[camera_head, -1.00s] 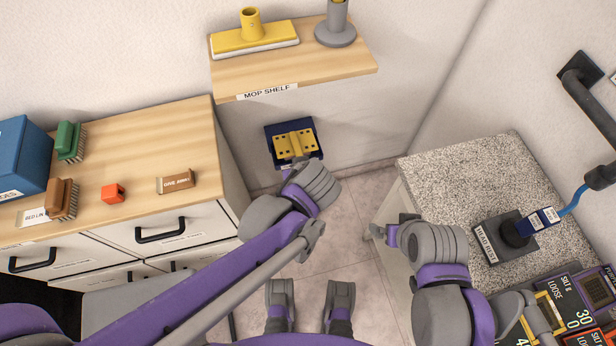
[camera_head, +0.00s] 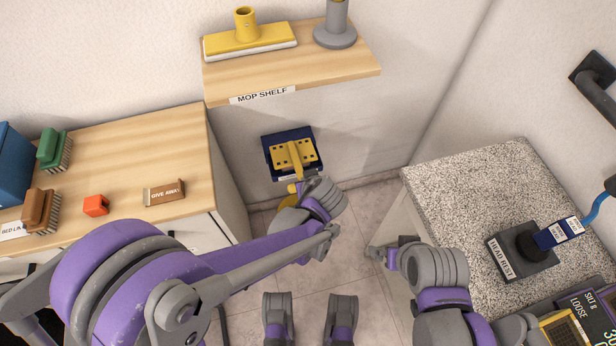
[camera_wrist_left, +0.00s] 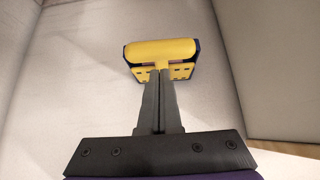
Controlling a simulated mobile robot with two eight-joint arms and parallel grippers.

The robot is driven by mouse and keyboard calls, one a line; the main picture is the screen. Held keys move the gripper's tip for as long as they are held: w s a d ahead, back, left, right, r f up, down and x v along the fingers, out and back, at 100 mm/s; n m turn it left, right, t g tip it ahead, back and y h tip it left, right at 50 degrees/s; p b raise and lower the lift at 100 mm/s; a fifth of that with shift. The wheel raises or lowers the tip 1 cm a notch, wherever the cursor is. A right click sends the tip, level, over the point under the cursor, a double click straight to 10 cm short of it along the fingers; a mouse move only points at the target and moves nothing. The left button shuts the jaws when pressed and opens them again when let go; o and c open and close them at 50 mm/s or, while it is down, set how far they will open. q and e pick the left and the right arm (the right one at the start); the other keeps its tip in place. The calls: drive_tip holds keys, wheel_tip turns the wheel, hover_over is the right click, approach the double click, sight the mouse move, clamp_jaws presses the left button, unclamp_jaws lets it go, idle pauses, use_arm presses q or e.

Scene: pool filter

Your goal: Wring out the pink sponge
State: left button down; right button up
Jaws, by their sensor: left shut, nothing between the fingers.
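No pink sponge is plainly visible. A wringer-like device with a yellow plate (camera_head: 290,155) in a dark blue frame (camera_head: 306,136) is on the wall under the mop shelf. The left wrist view shows its yellow rounded bar (camera_wrist_left: 160,50), with a thin reddish strip below it that I cannot identify. A yellow lever runs down from the plate in the head view. My left gripper (camera_wrist_left: 160,75) is shut and empty, its fingertips pointing at the device; contact is unclear. My right gripper (camera_head: 378,254) is beside the speckled counter, its fingers unclear.
The mop shelf (camera_head: 350,70) holds a yellow mop head (camera_head: 248,40) and a grey stand (camera_head: 336,35). A wooden-topped cabinet (camera_head: 165,140) with brushes stands left. The speckled counter (camera_head: 460,190) holds a head rest (camera_head: 505,262). Floor between them is clear.

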use_arm(q)
drive_tip(key=shift+f, duration=0.65)
